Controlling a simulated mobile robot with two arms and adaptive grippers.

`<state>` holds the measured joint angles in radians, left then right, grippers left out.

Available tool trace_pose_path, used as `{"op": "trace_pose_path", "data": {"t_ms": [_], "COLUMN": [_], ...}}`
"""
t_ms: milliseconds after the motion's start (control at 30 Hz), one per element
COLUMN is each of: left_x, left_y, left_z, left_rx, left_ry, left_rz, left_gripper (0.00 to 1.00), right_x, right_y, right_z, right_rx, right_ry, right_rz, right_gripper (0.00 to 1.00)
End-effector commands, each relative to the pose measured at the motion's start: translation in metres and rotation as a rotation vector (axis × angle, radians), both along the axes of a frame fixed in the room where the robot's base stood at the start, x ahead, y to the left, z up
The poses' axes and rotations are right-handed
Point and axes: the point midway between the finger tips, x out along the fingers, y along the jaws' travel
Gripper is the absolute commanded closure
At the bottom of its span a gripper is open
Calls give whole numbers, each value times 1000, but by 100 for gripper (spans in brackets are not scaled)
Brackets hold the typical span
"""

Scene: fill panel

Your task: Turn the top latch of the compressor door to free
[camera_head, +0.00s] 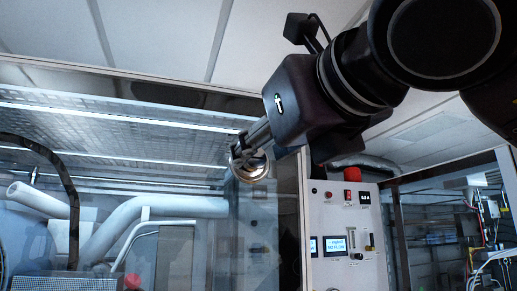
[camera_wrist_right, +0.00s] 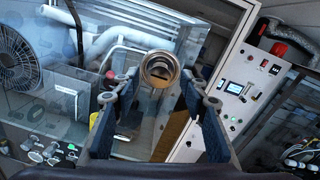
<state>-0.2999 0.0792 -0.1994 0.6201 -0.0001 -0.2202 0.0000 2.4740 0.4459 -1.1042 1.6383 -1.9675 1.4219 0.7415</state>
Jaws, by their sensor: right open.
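The top latch (camera_head: 255,168) is a round brass-coloured metal knob on the glass compressor door (camera_head: 120,180), near its right edge. In the right wrist view the latch (camera_wrist_right: 159,70) faces me, with a dark slot in its centre. My right gripper (camera_head: 243,152) comes in from the upper right and partly covers the latch. In the right wrist view my right gripper (camera_wrist_right: 154,90) is open, its two dark fingers on either side of the latch. Contact with the latch cannot be told. My left gripper is not in view.
Right of the door stands a control panel (camera_head: 343,215) with a small screen and a red button. Pipes (camera_head: 160,208) and a fan (camera_wrist_right: 16,58) show behind the glass. An open cabinet with wiring (camera_head: 480,220) is at the far right.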

Motion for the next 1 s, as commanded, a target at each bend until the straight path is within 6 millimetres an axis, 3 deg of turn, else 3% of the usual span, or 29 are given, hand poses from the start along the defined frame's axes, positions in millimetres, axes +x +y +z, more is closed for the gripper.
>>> {"op": "trace_pose_path", "data": {"t_ms": [200,467,833,1000], "left_x": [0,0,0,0], "left_y": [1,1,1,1], "left_z": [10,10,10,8], "left_rx": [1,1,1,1], "left_ry": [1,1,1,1], "left_rz": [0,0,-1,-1], "left_gripper": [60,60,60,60], "right_x": [16,17,17,17], "right_y": [7,7,7,7], "right_z": [1,0,0,-1], "right_rx": [0,0,0,6], "right_ry": [0,0,0,2], "right_rz": [2,2,2,2], "right_gripper": [60,60,100,100]}}
